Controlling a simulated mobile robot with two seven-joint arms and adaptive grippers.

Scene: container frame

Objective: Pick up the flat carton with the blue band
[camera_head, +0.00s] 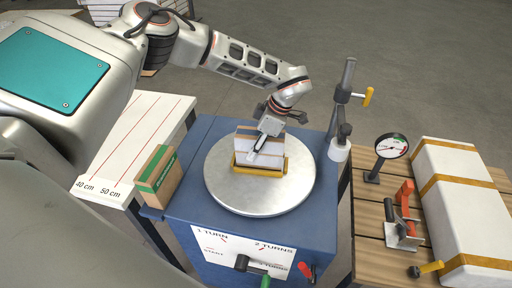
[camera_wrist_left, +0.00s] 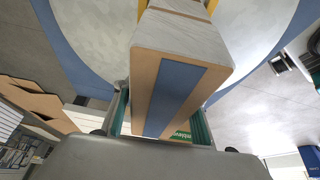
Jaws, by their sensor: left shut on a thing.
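The flat carton with the blue band (camera_wrist_left: 170,92) is close in front of my left wrist camera, its brown side crossed by the blue band. In the head view the carton (camera_head: 245,133) stands in a yellow holder (camera_head: 270,172) on a round grey turntable (camera_head: 225,190). My left gripper (camera_head: 259,149) reaches down over the carton and is shut on it. In the left wrist view the carton lies between teal finger pads (camera_wrist_left: 203,125). The gripper covers part of the carton in the head view, and its blue band cannot be made out there. My right gripper is not in view.
A post with a yellow knob (camera_head: 342,105) rises to the right. A slatted table (camera_head: 370,235) holds a dial gauge (camera_head: 391,146), a red-handled clamp (camera_head: 403,215) and a long white box (camera_head: 460,205).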

